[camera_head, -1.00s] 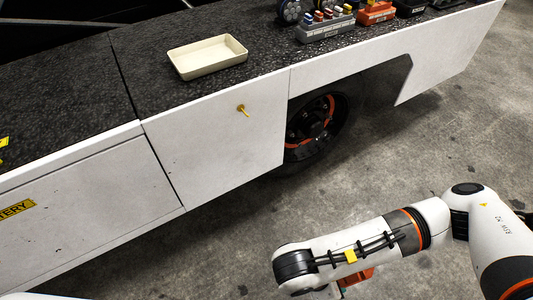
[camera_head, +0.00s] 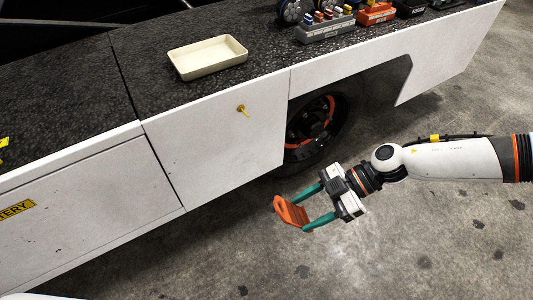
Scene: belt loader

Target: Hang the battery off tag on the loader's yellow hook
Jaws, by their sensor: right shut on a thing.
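The yellow hook (camera_head: 243,111) sticks out of the loader's white side panel (camera_head: 222,150), with nothing on it. My right gripper (camera_head: 292,212) has teal fingers and is shut on an orange tag (camera_head: 290,212). The tag is held tilted in front of the loader, below and to the right of the hook and apart from the panel. Any writing on the tag cannot be read. My left gripper is not in view.
A cream tray (camera_head: 208,57) sits on the dark loader top. A grey holder (camera_head: 325,28) with coloured pieces and an orange item (camera_head: 376,13) stand near the top edge. A wheel (camera_head: 316,125) shows under the loader. Open concrete floor lies at lower right.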

